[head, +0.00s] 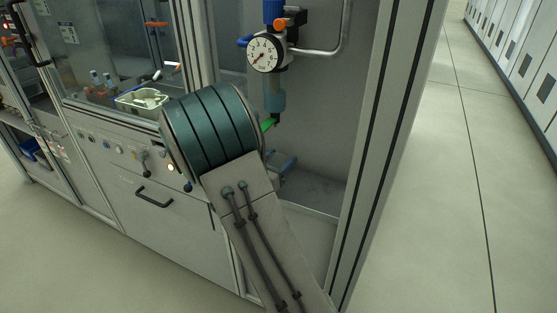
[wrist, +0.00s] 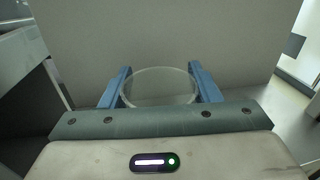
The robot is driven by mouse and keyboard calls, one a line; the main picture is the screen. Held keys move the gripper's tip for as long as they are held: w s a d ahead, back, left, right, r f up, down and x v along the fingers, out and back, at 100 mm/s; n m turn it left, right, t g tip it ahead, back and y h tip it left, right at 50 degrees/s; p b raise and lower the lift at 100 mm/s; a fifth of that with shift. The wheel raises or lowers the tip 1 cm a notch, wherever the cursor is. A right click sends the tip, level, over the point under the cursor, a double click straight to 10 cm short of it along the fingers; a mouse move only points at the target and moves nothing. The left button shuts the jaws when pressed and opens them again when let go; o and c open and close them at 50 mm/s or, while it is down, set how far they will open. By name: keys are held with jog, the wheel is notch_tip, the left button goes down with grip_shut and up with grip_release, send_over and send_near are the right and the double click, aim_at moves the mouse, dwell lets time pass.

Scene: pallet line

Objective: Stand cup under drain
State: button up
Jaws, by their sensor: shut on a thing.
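In the wrist view my gripper (wrist: 158,74) has its two blue fingers shut on a clear round cup (wrist: 160,88), one finger at each side. The cup's rim faces up toward the camera. In the head view the blue fingers of my gripper (head: 284,163) show just past my green arm link, inside the cabinet bay. I cannot make out the cup there. The drain (head: 277,118) is the dark outlet with a green lever under the teal bowl (head: 274,92). My gripper is below the drain and slightly to its right in the picture.
A round pressure gauge (head: 264,54) sits above the bowl. The bay floor (head: 318,192) is bare on the right, bounded by a metal frame post (head: 385,130). A pale bin (head: 141,101) and a control panel with knobs are to the left.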

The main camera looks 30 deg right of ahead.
jog(key=o, duration=1)
jog(key=shift+o, duration=0.2)
